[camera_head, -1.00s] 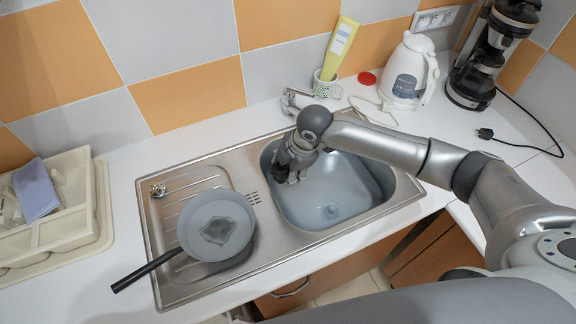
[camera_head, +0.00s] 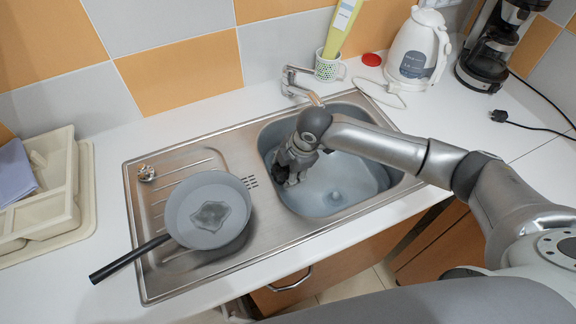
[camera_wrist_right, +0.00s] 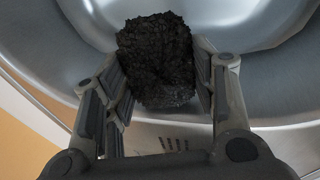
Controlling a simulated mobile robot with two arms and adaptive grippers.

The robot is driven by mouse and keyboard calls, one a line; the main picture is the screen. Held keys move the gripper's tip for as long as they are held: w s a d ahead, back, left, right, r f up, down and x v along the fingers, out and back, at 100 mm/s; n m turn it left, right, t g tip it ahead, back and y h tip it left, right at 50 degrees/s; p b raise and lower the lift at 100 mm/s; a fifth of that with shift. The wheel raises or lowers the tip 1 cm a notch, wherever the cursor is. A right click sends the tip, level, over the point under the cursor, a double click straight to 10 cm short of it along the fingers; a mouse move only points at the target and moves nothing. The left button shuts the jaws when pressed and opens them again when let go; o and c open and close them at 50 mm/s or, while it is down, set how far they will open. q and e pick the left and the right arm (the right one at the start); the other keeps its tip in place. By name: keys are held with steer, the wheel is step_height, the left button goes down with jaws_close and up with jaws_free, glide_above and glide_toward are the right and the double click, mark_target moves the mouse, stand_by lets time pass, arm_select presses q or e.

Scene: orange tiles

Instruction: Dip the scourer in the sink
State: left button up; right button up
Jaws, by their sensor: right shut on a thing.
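The scourer (camera_wrist_right: 157,58) is a dark, rough block held between the fingers of my right gripper (camera_wrist_right: 160,75) in the right wrist view. In the head view my right gripper (camera_head: 284,176) points down inside the sink bowl (camera_head: 345,190), near its left wall. The scourer is hard to make out there, dark at the fingertips. The bowl's bottom and drain show to the right of the gripper. I cannot tell whether the scourer touches the bowl. My left gripper is out of view.
A pan (camera_head: 208,212) with a dark handle sits on the drainboard left of the bowl. The faucet (camera_head: 299,84) stands behind the bowl. A white kettle (camera_head: 418,48) and coffee maker (camera_head: 490,50) are at back right, a beige tray (camera_head: 62,205) at left.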

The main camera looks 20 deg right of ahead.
mark_target(288, 170)
step_height(288, 170, down, 8)
steer(key=b, duration=0.3)
steer(key=shift+s+b, duration=0.1)
steer(key=shift+b, duration=0.25)
steer(key=shift+f, duration=0.3)
steer(key=shift+s+a+f, duration=0.1)
steer(key=shift+a, duration=0.05)
steer(key=r+p, duration=0.4)
steer(key=r, duration=0.1)
steer(key=r+p, duration=0.2)
steer(key=p, duration=0.1)
steer(key=shift+w+a+r, duration=0.1)
steer(key=shift+w+r, duration=0.15)
steer(key=shift+r, duration=0.1)
steer(key=r+p, duration=1)
steer(key=shift+d, duration=0.25)
steer(key=shift+f, duration=0.1)
steer(key=shift+f, duration=0.1)
